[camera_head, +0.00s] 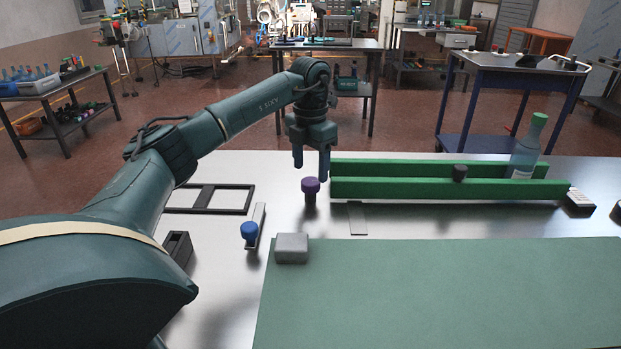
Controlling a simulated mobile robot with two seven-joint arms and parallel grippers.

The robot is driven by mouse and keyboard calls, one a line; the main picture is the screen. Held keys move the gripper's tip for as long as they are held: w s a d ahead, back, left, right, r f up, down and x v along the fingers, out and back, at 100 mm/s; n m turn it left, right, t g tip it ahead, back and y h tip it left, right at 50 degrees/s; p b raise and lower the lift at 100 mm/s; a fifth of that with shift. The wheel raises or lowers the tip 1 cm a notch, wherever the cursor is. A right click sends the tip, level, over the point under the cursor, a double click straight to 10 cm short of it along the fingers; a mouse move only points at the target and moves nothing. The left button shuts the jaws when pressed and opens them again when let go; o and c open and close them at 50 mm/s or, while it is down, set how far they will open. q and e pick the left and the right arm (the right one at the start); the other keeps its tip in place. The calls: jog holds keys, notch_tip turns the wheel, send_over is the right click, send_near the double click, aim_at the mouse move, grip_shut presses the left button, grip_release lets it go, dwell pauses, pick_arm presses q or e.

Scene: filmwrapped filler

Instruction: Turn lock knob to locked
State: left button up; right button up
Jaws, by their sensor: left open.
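My left gripper (311,168) points down with its two fingers apart and nothing between them. It hangs just above a purple knob (311,187) on a short dark stem standing on the metal table. I see no contact between the fingers and the purple knob. A blue round knob (249,231) sits at the near end of a pale flat bar, left of the purple one. No marking shows which is the lock knob or which way is locked. My right gripper is not in view.
A bottle (525,150) with a green cap stands at the rails' right end. A grey block (291,248) sits at the corner of a green mat (440,290). A black frame (232,200) lies left of the knobs. Other tables stand beyond the metal table (240,168).

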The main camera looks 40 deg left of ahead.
aim_at(310, 181)
pick_arm(q)
jog(key=shift+f, duration=1.85)
jog(key=shift+c, duration=0.4)
jog(key=c, duration=0.9)
